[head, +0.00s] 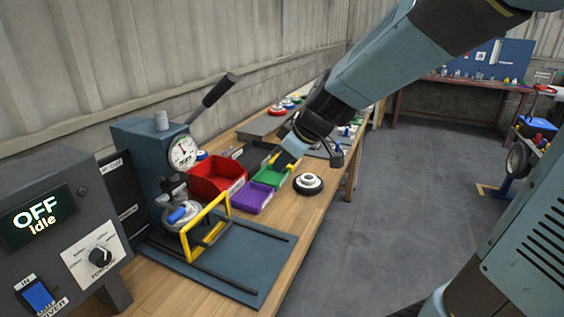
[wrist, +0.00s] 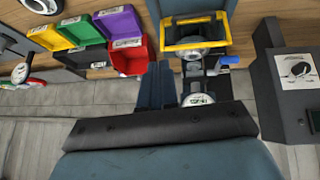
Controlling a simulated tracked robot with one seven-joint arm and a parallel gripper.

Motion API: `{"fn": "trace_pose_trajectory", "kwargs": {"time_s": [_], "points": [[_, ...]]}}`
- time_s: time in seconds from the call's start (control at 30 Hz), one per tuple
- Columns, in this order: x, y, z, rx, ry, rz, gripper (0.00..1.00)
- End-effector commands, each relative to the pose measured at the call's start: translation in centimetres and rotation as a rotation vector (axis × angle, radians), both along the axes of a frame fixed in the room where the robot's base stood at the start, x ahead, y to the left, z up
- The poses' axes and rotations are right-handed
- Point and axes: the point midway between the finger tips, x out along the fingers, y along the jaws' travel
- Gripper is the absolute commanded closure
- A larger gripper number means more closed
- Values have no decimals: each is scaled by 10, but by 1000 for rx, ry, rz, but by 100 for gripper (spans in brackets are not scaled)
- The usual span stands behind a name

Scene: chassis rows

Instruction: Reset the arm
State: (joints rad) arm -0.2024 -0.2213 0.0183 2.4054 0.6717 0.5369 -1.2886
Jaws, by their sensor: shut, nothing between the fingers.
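My arm comes in from the upper right of the head view and reaches over the workbench (head: 313,215). My gripper (head: 285,160) is at its lower end, above the small parts bins and partly hidden against them. In the wrist view my gripper (wrist: 155,68) shows two dark blue fingers lying together, shut with nothing between them. They show beside the red bin (wrist: 129,62) and the press's yellow guard (wrist: 196,45). I cannot tell the exact gap between the fingertips and the bins.
The teal press (head: 147,150) with its gauge and raised lever stands left of the bins. A grey control box (head: 60,215) reads OFF, idle. Red (head: 207,183), purple (head: 251,199) and green (head: 270,178) bins line the bench. A wheel (head: 308,184) lies near its edge.

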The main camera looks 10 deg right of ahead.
Motion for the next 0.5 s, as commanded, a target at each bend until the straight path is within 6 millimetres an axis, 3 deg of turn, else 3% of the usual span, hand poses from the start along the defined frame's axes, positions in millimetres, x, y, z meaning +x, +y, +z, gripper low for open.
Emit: {"fn": "trace_pose_trajectory", "kwargs": {"time_s": [0.33, 0.5], "points": [[-3, -3, 4, 2, 4, -15, 100], [-25, -25, 22, 17, 39, -128, 100]]}}
